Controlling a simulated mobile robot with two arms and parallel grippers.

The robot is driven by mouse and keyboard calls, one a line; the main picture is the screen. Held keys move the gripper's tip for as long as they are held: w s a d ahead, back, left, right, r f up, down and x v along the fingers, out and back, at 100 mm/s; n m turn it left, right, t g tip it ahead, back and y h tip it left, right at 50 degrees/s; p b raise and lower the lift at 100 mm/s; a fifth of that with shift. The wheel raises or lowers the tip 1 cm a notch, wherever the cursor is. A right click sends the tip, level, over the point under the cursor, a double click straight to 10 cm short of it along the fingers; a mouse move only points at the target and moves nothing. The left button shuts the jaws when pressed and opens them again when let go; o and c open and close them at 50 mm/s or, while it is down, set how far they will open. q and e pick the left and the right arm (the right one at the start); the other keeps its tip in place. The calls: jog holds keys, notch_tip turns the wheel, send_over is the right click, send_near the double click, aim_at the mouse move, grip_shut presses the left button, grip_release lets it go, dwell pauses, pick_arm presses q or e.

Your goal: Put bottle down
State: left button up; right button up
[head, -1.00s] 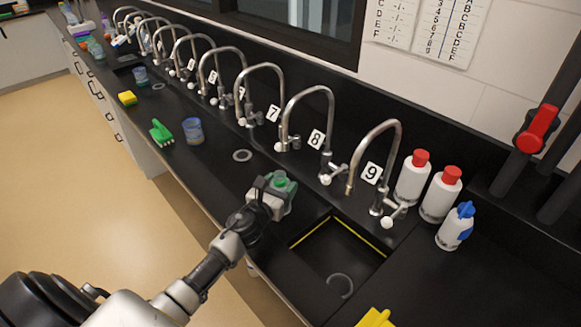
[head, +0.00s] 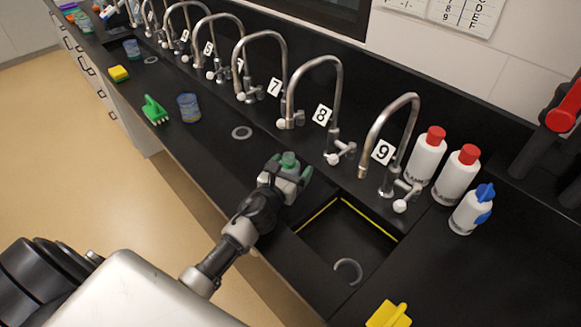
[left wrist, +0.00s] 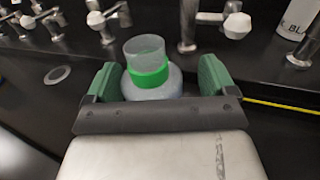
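The bottle (head: 289,160) is translucent with a bright green collar and a clear neck. It is upright at the counter, left of the sink; its base is hidden, so contact with the counter cannot be seen. In the left wrist view the bottle (left wrist: 150,72) is between the green fingers of my left gripper (left wrist: 158,82). The fingers are spread, with a visible gap at the bottle's right side. In the head view my left gripper (head: 290,170) is around the bottle. My right gripper is not in view.
A sink (head: 345,240) with a yellow-edged rim is right of the bottle. Tap 9 (head: 385,140) and tap 8 (head: 325,90) stand behind. White bottles (head: 427,155) are at the right. A blue cup (head: 189,108) and green brush (head: 154,110) are at the left. A yellow object (head: 388,315) is in front.

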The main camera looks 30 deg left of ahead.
pick_arm(q)
jog(key=shift+w+a+f, duration=0.1)
jog(key=shift+a, duration=0.1)
jog(key=s+b, duration=0.2)
jog(key=s, duration=0.9)
jog(key=shift+s, duration=0.55)
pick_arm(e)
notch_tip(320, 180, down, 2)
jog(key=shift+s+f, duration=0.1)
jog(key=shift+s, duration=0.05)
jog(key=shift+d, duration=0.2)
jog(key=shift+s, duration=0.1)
